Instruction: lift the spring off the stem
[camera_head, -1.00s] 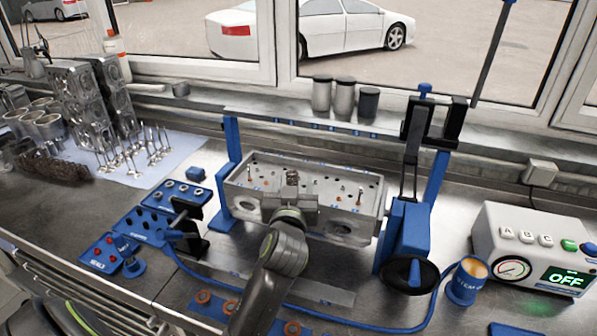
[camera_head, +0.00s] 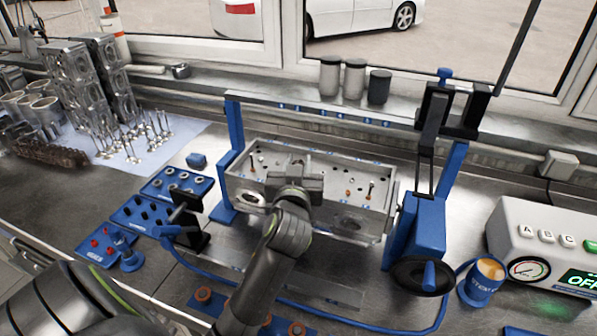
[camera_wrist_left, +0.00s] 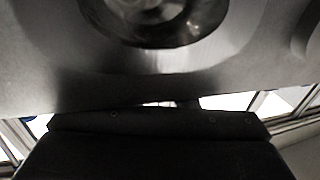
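The grey metal cylinder head (camera_head: 375,222) sits in a blue stand, with small stems (camera_head: 348,193) standing in its open top. My left gripper (camera_head: 297,172) reaches over the head's front wall, left of its middle. The gripper body hides the place where a coiled spring showed earlier, so I cannot tell whether the fingers hold it or its stem. In the left wrist view, the head's metal side (camera_wrist_left: 240,45) with a round port fills the top. The dark gripper body fills the bottom, with no clear view of fingers or spring. My right gripper is not in view.
A blue lever press (camera_head: 415,225) stands right of the head. Blue trays (camera_head: 140,218) lie to the left and a blue cup (camera_head: 482,283) to the right. A control box (camera_head: 540,235) stands at the far right. A blue hose crosses the bench in front.

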